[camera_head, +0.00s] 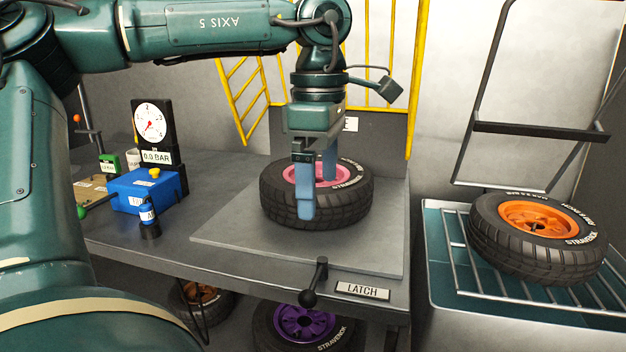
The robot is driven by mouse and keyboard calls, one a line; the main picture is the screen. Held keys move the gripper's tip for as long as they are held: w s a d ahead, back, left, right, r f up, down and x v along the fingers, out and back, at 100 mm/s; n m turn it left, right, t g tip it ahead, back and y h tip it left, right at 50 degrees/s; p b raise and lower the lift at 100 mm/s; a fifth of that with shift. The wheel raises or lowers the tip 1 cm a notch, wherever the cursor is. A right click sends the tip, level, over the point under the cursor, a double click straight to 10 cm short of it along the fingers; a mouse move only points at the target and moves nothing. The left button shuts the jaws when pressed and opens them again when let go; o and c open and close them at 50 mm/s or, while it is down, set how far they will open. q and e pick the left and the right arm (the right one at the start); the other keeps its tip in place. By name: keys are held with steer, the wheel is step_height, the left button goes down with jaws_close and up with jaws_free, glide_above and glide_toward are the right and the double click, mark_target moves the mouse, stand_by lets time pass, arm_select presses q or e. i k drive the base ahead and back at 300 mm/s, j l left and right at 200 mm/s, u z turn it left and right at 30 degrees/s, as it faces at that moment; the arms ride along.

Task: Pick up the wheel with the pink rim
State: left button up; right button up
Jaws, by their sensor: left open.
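The wheel with the pink rim (346,207) lies flat on a grey plate (230,240) on the workbench. Its black tyre carries white lettering, and part of the pink rim is hidden by my gripper. My left gripper (318,200) points down over this wheel. It is open, with one blue finger in front of the near side of the tyre and the other over the rim area. I cannot tell whether the fingers touch the tyre. My right gripper is not in view.
A wheel with an orange rim (530,258) lies on a wire rack at right. A purple-rimmed wheel (300,325) and another orange-rimmed wheel (203,298) are under the bench. A pressure gauge (152,124) and blue box (148,190) stand left. A latch lever (315,283) is at the front edge.

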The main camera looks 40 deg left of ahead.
mark_target(342, 201)
steer(key=i+j, duration=0.2)
steer(key=j, duration=0.15)
steer(key=i+j, duration=0.2)
steer(key=j, duration=0.2)
steer(key=i+j, duration=0.2)
steer(key=j, duration=0.15)
